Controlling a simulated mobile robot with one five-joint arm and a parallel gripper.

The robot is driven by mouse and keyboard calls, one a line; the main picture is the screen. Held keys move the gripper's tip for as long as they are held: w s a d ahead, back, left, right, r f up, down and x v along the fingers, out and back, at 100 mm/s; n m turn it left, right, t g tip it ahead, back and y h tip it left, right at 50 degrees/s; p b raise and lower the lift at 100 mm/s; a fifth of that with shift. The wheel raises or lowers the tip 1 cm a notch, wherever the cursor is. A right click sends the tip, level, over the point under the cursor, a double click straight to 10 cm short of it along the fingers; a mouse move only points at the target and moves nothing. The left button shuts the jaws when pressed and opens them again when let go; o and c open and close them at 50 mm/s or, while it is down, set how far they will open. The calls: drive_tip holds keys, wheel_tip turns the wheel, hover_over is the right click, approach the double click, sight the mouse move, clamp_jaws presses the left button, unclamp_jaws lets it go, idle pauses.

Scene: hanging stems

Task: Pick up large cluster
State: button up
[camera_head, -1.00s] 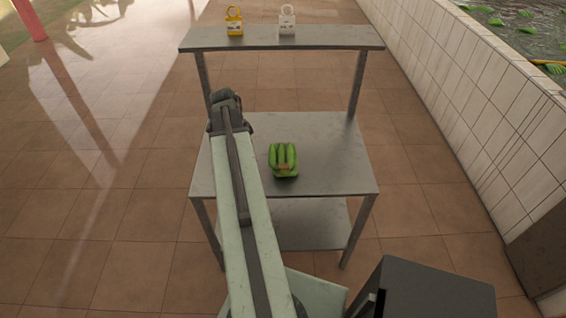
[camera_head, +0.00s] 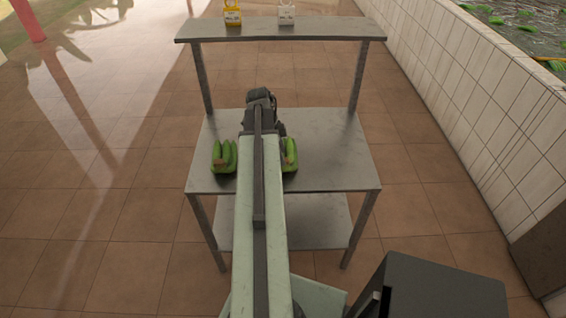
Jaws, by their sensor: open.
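Two green banana-like clusters lie on the metal table. The left cluster (camera_head: 223,156) shows almost whole, just left of my arm. The right cluster (camera_head: 290,157) is partly hidden behind my arm, with only its right side showing. I cannot tell which is the larger. My gripper (camera_head: 262,98) is at the arm's far end, over the table's back half and beyond both clusters. It is open, though the arm's end largely hides its fingers. No cluster shows in it.
The metal table (camera_head: 335,150) has a raised back shelf (camera_head: 330,30) bearing a yellow tag-like item (camera_head: 232,14) and a white one (camera_head: 286,14). A lower shelf (camera_head: 325,220) is beneath. The tabletop is clear at right. A tiled wall (camera_head: 480,90) runs along the right.

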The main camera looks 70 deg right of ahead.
drive_tip(key=b+x, duration=0.1)
drive_tip(key=x, duration=0.2)
drive_tip(key=shift+a, duration=0.1)
drive_tip(key=shift+r, duration=0.2)
clamp_jaws()
wheel_tip(320, 180, up, 4)
drive_tip(key=p, duration=0.3)
drive_tip(key=shift+f+p, duration=0.15)
drive_tip(key=shift+p, duration=0.15)
drive_tip(key=s+r+p, duration=0.1)
drive_tip(key=s, duration=1.5)
drive_tip(key=shift+a+r, duration=0.1)
drive_tip(key=shift+r, duration=0.05)
